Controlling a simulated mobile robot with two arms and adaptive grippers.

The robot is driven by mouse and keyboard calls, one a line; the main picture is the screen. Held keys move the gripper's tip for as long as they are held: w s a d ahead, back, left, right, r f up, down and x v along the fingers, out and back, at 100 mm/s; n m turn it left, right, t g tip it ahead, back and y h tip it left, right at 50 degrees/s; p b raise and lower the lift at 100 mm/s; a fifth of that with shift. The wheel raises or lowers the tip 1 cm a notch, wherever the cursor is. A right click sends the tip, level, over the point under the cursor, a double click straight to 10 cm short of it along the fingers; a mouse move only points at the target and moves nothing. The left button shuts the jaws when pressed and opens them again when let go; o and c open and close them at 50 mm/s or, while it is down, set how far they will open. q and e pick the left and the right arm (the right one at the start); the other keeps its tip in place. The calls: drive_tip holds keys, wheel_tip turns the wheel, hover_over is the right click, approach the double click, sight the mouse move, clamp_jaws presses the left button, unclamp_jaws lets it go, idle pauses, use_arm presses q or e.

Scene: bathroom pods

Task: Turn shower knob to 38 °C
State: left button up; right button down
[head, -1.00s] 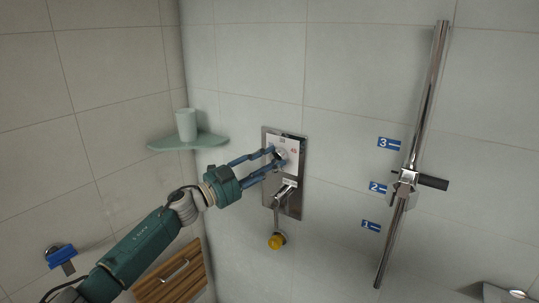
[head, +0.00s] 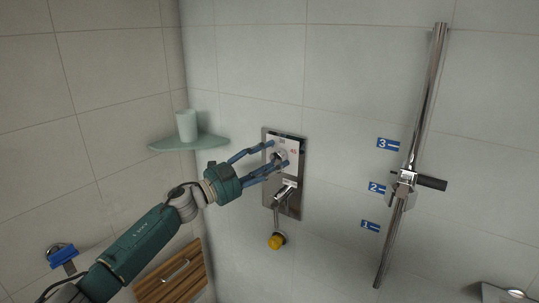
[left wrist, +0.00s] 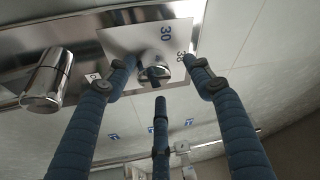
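The shower knob (head: 279,157) is a round chrome dial on a white plate (head: 291,146) on the wall panel. In the left wrist view the knob (left wrist: 157,66) shows beside the printed marks 30 (left wrist: 167,32) and 38 (left wrist: 181,56). Dark blue shapes show on its shiny face; I cannot tell its setting. My left gripper (head: 275,156) has its three blue fingers spread around the knob. In the left wrist view the gripper (left wrist: 159,73) has two fingertips on either side of the knob and one below; contact is unclear. My right gripper is out of view.
A chrome lever valve (head: 286,193) and a yellow-ended fitting (head: 277,241) sit below the knob. A glass shelf (head: 190,142) with a cup (head: 186,125) is to the left. A chrome rail (head: 427,95) with numbered tags stands right. The wall between is clear.

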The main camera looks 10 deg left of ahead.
use_arm(q)
drive_tip(key=shift+f, duration=0.2)
drive_tip(key=shift+a, duration=0.15)
drive_tip(key=v, duration=1.1)
drive_tip(key=shift+s+a, duration=0.2)
drive_tip(key=shift+s, duration=0.2)
drive_tip(key=shift+r, duration=0.2)
